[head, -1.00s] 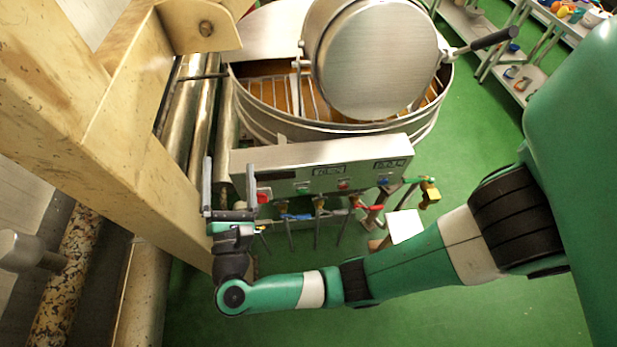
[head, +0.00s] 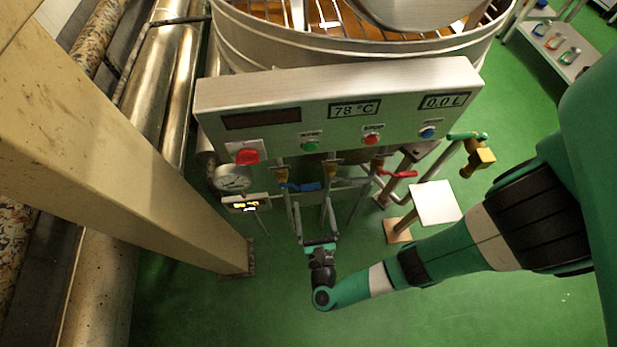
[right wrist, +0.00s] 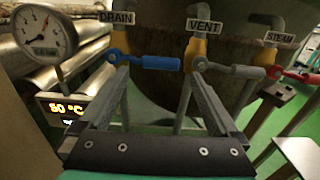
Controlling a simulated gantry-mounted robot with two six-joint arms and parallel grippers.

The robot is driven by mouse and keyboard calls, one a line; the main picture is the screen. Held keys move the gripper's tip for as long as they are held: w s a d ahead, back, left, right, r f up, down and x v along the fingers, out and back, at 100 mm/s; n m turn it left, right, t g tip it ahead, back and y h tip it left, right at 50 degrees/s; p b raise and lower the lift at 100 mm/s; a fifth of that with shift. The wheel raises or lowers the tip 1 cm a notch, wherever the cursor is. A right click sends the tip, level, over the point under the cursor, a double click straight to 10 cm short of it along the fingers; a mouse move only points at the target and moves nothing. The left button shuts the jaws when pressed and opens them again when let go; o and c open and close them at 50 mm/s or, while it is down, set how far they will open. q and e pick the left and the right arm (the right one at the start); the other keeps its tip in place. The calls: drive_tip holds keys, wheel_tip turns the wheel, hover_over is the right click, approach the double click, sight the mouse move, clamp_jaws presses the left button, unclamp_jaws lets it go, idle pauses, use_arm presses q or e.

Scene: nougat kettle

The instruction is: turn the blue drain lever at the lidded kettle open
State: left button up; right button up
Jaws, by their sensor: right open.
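The blue drain lever (head: 300,187) lies sideways on the left valve under the kettle's control panel. In the right wrist view the blue lever (right wrist: 158,62) runs level to the right from its brass valve, under a DRAIN label (right wrist: 117,17). The steel kettle (head: 240,45) stands behind the panel, its lid (head: 415,8) partly in view. My right gripper (head: 312,212) is open and empty, its fingers pointing up toward the valves. In the right wrist view the lever shows across the space between the fingertips (right wrist: 160,75). I cannot tell whether they touch it. My left gripper is not in view.
A grey-levered VENT valve (right wrist: 200,55) and a red STEAM lever (head: 398,174) sit to the right. A dial gauge (head: 232,178) and a small temperature display (head: 246,203) are at left. The control panel (head: 300,90) overhangs the valves. A beige post (head: 130,170) stands at left.

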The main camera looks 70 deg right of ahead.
drive_tip(key=x, duration=1)
drive_tip(key=shift+b, duration=0.3)
drive_tip(key=shift+d, duration=0.15)
drive_tip(key=shift+c, duration=0.3)
clamp_jaws()
